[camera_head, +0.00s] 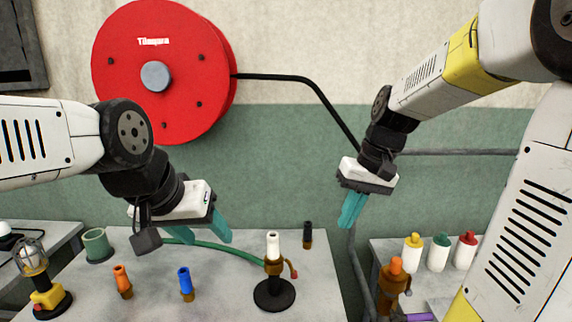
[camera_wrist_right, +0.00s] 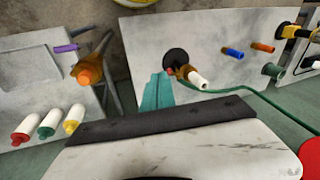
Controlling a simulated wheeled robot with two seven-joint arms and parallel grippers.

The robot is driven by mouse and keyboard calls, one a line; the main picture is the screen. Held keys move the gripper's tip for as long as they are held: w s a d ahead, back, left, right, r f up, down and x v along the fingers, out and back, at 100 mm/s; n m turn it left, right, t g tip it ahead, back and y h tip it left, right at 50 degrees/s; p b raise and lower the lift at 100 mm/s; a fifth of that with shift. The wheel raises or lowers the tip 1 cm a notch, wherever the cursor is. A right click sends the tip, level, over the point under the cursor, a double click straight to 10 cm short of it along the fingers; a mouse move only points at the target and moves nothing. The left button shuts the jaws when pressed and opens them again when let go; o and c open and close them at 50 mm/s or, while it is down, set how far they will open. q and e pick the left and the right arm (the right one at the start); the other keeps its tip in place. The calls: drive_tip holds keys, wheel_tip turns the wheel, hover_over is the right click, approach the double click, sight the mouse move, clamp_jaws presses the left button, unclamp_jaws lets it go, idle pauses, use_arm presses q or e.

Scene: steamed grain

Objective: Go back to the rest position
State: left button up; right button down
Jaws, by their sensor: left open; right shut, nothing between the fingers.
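My left gripper (camera_head: 205,230) has its teal fingers apart and empty, above the left-middle part of the grey table (camera_head: 222,297). My right gripper (camera_head: 350,212) hangs in the air past the table's right edge, with its teal fingers together and nothing between them. Its shut fingers also show in the right wrist view (camera_wrist_right: 158,90). A stand with a black round base (camera_head: 274,294) holds an upright white-tipped nozzle (camera_head: 273,246) between the two grippers. Both grippers are apart from it.
The table holds an orange nozzle (camera_head: 122,281), a blue nozzle (camera_head: 186,284), a black nozzle (camera_head: 307,235), a green cup (camera_head: 97,245), a caged lamp (camera_head: 45,289) and a green hose (camera_head: 215,250). White bottles (camera_head: 438,254) stand at right. A red reel (camera_head: 195,75) is on the wall.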

drive_tip(key=s+r+t+h, duration=0.1)
drive_tip(key=s+r+t, duration=0.3)
drive_tip(key=s, duration=0.6)
drive_tip(key=w+a+f+m+g+y, duration=0.1)
drive_tip(key=w+a+f+m+g, duration=0.2)
drive_tip(key=w+f, duration=1.5)
drive_tip(key=w+a+f+g, duration=0.1)
drive_tip(key=w+a+f, duration=0.2)
drive_tip(key=f, duration=0.6)
drive_tip(key=shift+a, duration=1.25)
drive_tip(key=shift+f, duration=0.1)
drive_tip(key=shift+w+a+f, duration=0.1)
drive_tip(key=shift+a+f, duration=0.55)
